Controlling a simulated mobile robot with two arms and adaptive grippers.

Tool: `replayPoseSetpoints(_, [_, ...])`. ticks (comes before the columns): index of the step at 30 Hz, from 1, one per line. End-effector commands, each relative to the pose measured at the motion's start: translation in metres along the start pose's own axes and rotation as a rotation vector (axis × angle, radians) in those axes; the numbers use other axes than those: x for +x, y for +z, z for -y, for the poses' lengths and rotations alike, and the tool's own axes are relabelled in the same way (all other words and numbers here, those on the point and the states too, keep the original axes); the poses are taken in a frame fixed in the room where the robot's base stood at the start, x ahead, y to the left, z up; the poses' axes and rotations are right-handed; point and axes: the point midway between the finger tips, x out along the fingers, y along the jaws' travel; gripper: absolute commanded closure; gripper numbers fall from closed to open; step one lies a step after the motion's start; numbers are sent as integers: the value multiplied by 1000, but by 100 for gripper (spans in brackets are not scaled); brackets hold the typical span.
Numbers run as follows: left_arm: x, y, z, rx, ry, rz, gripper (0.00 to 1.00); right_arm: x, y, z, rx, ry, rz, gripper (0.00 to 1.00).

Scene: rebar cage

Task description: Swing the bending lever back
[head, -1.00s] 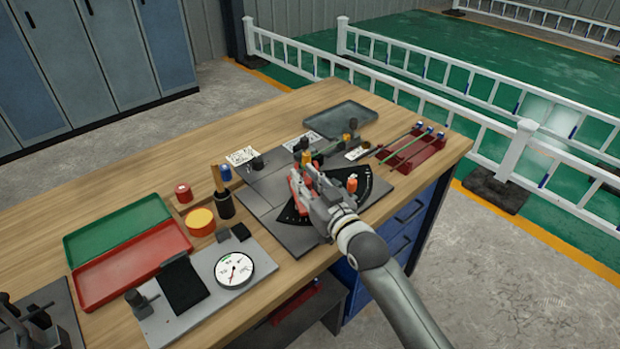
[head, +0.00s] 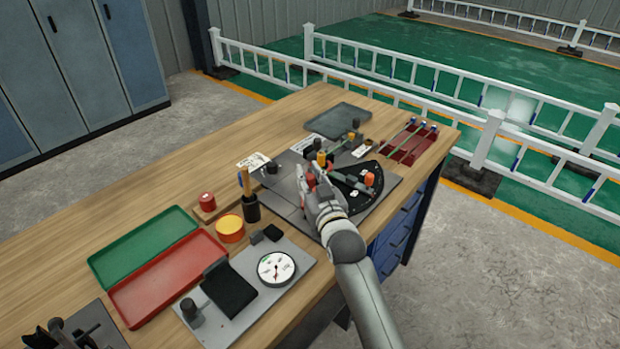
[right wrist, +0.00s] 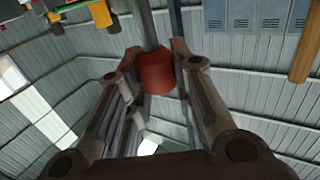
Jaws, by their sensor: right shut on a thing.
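The bender's grey base plate (head: 285,198) lies on the bench with a black marked sector plate (head: 358,200) on it. An orange knob (head: 370,179) stands on the sector's right part. My right gripper (head: 316,183) is over the sector's left side, hiding that part and most of the lever. In the right wrist view, its fingers are shut around the lever's red grip (right wrist: 157,76), with a grey rod (right wrist: 147,30) running from it. A green bar lies across the bender's back, partly hidden. My left gripper is not in view.
A red holder (head: 412,150) with rods stands at the back right, near a grey tray (head: 338,121). Left are a dark cup with a tool (head: 251,208), a dial gauge (head: 276,268), and green (head: 145,245) and red trays (head: 165,280).

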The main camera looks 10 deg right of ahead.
Motion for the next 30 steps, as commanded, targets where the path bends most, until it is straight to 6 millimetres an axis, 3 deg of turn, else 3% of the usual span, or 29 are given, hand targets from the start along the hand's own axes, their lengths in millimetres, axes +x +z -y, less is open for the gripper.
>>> replayPoseSetpoints(6, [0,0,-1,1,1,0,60,0,-2,0,3,-1,-4,100])
replayPoseSetpoints(7, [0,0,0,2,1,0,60,0,-2,0,3,-1,-4,76])
replayPoseSetpoints(12, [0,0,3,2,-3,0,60,0,-1,0,3,0,-3,54])
replayPoseSetpoints(23, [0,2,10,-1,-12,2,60,-2,0,-1,2,0,-1,54])
replayPoseSetpoints(30, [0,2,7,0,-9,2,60,-29,0,0,2,0,-1,54])
